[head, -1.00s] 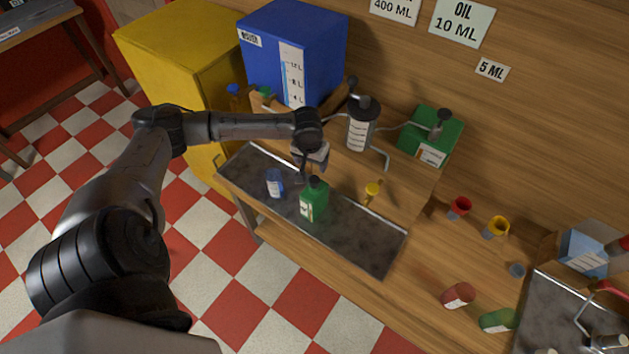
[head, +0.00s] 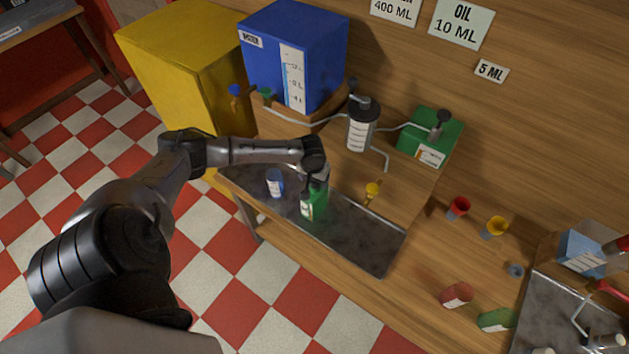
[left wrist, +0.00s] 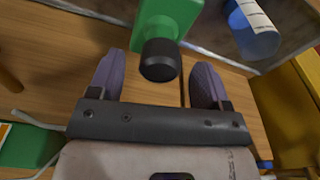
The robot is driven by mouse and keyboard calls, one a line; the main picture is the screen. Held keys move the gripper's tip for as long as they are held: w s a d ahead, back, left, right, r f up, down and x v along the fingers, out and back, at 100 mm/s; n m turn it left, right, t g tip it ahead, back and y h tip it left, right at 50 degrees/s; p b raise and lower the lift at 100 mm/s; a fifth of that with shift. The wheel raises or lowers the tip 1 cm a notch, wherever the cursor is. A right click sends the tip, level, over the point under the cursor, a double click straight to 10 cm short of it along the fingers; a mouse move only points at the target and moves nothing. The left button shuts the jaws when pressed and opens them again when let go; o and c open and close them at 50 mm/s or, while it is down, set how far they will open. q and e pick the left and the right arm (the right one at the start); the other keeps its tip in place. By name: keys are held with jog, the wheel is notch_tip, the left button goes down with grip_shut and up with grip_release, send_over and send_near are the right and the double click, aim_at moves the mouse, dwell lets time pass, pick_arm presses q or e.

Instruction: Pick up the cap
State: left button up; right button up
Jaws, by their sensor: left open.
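A green bottle (head: 313,206) with a white label stands in the grey metal tray (head: 365,246). Its black cap (left wrist: 160,60) shows clearly in the left wrist view, on the neck of the green bottle (left wrist: 168,14). In the head view the cap is largely hidden by my gripper. My left gripper (head: 315,178) is at the top of the bottle. In the left wrist view its two purple-grey fingers (left wrist: 158,68) are apart, one on each side of the cap, with a gap on both sides. My right gripper is not in view.
A yellow-topped item (head: 372,190) is to the right. A dispenser (head: 362,125) with thin pipes stands behind, between a blue tank (head: 293,55) and a green box (head: 430,135).

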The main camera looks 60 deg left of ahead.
pick_arm(q)
jog(key=shift+f, duration=0.15)
jog(key=shift+c, duration=0.5)
jog(key=c, duration=0.9)
jog(key=shift+r, duration=0.2)
